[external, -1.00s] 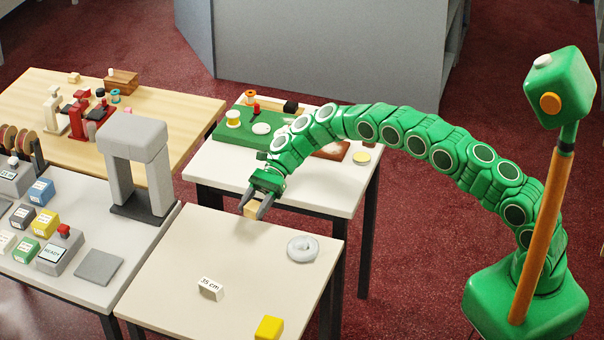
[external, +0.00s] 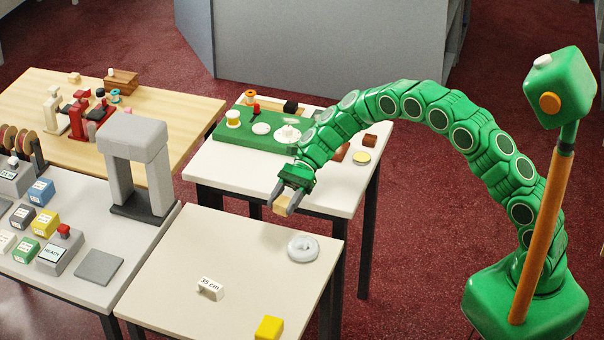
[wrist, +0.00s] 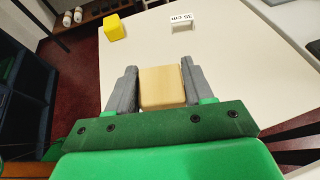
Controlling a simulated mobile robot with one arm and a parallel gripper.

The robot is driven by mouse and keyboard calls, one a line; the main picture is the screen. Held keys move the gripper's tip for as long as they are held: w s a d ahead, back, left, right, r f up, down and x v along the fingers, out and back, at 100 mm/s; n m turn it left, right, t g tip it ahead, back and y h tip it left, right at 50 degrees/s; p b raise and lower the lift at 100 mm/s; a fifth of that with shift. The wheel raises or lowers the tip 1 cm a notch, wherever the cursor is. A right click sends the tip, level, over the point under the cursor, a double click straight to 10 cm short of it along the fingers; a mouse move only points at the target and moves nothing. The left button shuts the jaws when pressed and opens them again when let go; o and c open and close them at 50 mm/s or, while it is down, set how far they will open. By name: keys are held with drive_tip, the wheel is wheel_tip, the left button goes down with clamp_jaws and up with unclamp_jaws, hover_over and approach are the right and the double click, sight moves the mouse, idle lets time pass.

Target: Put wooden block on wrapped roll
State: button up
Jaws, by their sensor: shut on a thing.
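My gripper (external: 284,203) is shut on the wooden block (external: 285,205), a pale tan block. In the wrist view the block (wrist: 162,88) sits between the two grey fingers of the gripper (wrist: 161,82). The gripper holds it in the air near the back edge of the front table. The wrapped roll (external: 303,249), a pale grey ring shape, lies flat on that table. In the external view it appears below and slightly right of the block, apart from it. The roll does not show in the wrist view.
The front table (external: 235,270) also bears a white "35 cm" sign (external: 210,288) and a yellow block (external: 269,327). A grey arch (external: 137,165) stands on the left table. Behind, a white table holds a green board (external: 225,133) with small items. The front table's middle is clear.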

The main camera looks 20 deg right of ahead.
drive_tip(key=s+d+r+m+t+y, duration=0.1)
drive_tip(key=s+d+m+t, duration=0.15)
drive_tip(key=d, duration=0.65)
drive_tip(key=s+d+r, duration=0.2)
drive_tip(key=s, duration=0.4)
drive_tip(key=s+d+r, duration=0.1)
drive_tip(key=s+d, duration=0.1)
drive_tip(key=s, duration=0.5)
hover_over(303, 244)
drive_tip(key=s+d, duration=0.1)
drive_tip(key=shift+n+g, duration=0.25)
drive_tip(key=shift+g, duration=0.1)
wheel_tip(303, 244, down, 8)
drive_tip(key=shift+s, duration=0.15)
drive_tip(key=shift+w+a+f, duration=0.3)
drive_tip(key=shift+f, duration=0.2)
drive_tip(key=shift+w+a+f, duration=0.25)
drive_tip(key=shift+w+f, duration=0.05)
drive_tip(key=shift+f, duration=1.7)
drive_tip(key=shift+f, duration=0.1)
